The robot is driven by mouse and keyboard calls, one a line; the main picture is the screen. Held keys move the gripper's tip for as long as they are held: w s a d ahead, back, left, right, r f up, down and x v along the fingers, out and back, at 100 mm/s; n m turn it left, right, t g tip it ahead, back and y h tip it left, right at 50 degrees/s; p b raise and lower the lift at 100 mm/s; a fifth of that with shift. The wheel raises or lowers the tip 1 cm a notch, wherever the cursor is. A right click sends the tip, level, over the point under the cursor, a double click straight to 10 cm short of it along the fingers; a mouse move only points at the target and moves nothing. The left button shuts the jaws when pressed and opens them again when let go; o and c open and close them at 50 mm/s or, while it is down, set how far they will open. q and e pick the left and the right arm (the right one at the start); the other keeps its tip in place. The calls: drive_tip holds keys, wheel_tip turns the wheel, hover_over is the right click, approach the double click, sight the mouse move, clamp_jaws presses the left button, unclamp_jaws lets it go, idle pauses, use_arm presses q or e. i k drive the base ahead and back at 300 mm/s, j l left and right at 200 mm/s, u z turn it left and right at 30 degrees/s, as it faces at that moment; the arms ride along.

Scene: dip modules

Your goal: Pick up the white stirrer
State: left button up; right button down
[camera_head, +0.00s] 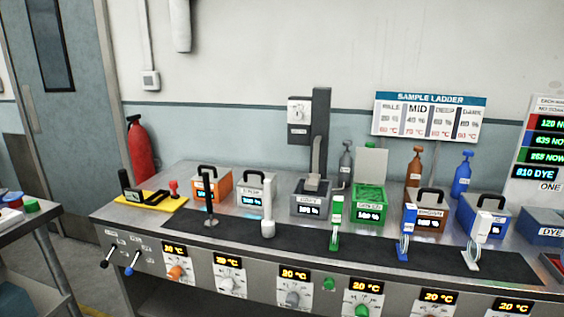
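A white upright tool with a slim shaft and a rounded foot (268,207) stands on the dark mat (305,243) along the bench's front, before the white-grey box. It looks like the white stirrer. Another tool with a white shaft and foot and a blue ring (475,243) stands farther right on the same mat. Between them stand a green tool (336,223) and a blue-and-white tool (405,232). A black tool (209,206) stands to the left. Neither of my grippers shows in the head view.
A yellow tray (150,201) lies at the left end. The front panel carries knobs and displays. A red extinguisher (141,150) stands by the wall.

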sight(268, 224)
drive_tip(key=j+z, duration=0.15)
drive_tip(key=z, duration=0.3)
drive_tip(key=j+z, duration=0.15)
drive_tip(key=z, duration=0.35)
drive_tip(key=j+z, duration=0.15)
drive_tip(key=z, duration=0.3)
drive_tip(key=k+j+z, duration=0.1)
drive_tip(key=j+z, duration=0.2)
drive_tip(key=j, duration=0.15)
drive_tip(key=k+j+z, duration=0.1)
drive_tip(key=j+z, duration=0.25)
drive_tip(key=j, duration=0.15)
